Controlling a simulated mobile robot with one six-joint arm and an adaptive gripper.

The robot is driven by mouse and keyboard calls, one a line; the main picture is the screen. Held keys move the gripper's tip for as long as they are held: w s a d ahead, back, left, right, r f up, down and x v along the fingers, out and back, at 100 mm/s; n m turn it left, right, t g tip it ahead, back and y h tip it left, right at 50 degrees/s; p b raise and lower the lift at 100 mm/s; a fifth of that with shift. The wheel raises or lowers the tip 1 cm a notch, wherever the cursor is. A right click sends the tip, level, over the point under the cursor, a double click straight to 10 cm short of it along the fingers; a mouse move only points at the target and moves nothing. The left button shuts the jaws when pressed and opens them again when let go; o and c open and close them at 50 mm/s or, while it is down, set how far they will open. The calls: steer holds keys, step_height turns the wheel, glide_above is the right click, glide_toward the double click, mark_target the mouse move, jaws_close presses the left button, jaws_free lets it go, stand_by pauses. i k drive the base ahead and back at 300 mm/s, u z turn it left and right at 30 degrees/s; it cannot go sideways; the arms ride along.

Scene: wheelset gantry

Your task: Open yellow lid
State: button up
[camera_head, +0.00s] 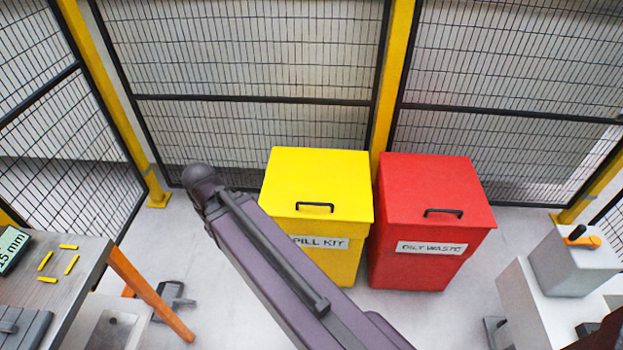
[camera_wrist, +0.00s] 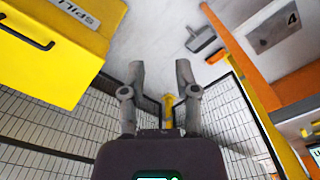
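The yellow lid (camera_head: 318,178) lies shut and flat on the yellow spill kit bin (camera_head: 341,264). Its black handle (camera_head: 314,205) is near the front edge. In the wrist view the picture is turned, and the yellow lid (camera_wrist: 55,57) with its handle (camera_wrist: 27,32) is at upper left. My gripper (camera_wrist: 160,66) is open and empty, its two fingers apart. It is to the right of the lid in that view and not touching it. In the head view my purple arm crosses in front of the bin's lower left, and I cannot make out the gripper there.
A red oily waste bin (camera_head: 423,260) with a shut lid stands close to the right of the yellow bin. Mesh fencing (camera_head: 240,60) with yellow posts is behind. A workbench (camera_head: 65,290) is at left, and a grey block (camera_head: 575,262) at right. Floor left of the bins is mostly clear.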

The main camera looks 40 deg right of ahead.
mark_target(299, 183)
steer(key=k, duration=1.3)
steer(key=z, duration=0.1)
steer(key=i, duration=0.8)
steer(key=z, duration=0.25)
